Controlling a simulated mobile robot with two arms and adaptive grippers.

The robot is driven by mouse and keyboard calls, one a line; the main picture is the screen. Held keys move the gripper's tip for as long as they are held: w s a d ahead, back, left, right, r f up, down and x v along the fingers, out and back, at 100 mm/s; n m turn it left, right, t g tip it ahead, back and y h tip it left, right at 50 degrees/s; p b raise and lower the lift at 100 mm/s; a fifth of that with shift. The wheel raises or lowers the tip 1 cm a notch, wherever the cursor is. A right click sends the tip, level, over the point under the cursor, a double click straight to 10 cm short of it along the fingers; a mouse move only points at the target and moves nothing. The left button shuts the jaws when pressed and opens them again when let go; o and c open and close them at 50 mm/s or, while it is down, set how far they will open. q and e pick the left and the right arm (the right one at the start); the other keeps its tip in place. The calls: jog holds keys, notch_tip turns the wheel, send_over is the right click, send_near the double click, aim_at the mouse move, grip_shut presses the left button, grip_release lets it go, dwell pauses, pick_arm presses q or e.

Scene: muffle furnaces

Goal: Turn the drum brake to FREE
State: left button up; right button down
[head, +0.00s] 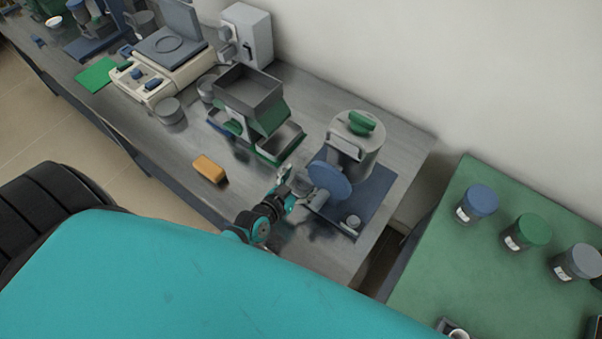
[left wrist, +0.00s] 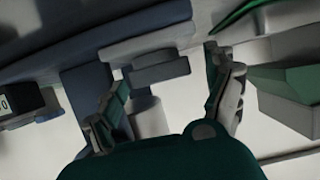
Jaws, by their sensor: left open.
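A grey drum (head: 357,150) with a green handle (head: 361,123) on top stands on a blue base (head: 375,200) near the right end of the bench. A blue disc (head: 330,181) faces my left gripper (head: 287,190) from the drum's front. My left gripper is close to the disc's left side, open. Which part is the brake, and any FREE mark, cannot be made out. My right gripper is not seen.
A green and grey hopper device (head: 250,105) stands left of the drum. An orange block (head: 209,168) lies on the bench in front of it. A balance (head: 165,60) stands farther left. A green-topped table (head: 450,250) with lidded jars (head: 478,202) is at the right.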

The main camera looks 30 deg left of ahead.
pick_arm(q)
jog(key=shift+v, duration=4.05)
